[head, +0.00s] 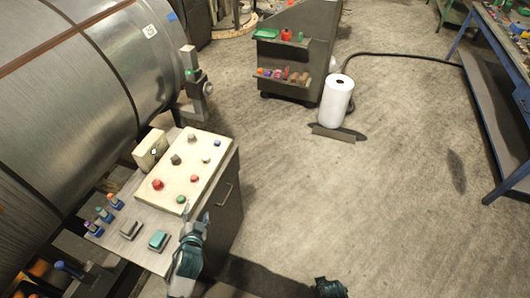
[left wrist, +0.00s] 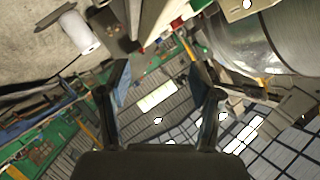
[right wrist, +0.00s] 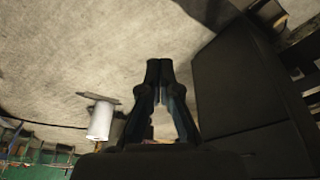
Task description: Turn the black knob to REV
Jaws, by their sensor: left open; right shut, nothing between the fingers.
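A cream control panel (head: 168,195) lies on top of a grey cabinet in the head view. It carries two dark knobs, one near its middle (head: 175,159) and one near its far edge (head: 192,138); I cannot tell which is the task's black knob, and no REV label is readable. My left gripper (head: 194,218) is open and empty at the panel's near edge, close to the green button (head: 181,199). Its spread fingers show in the left wrist view (left wrist: 163,82). My right gripper (head: 330,288) is low at the bottom edge, shut and empty in the right wrist view (right wrist: 160,66).
A teal block (head: 158,240) and a grey block (head: 131,229) lie on the cabinet. A large metal drum (head: 80,80) stands behind. The floor right of the cabinet is mostly clear.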

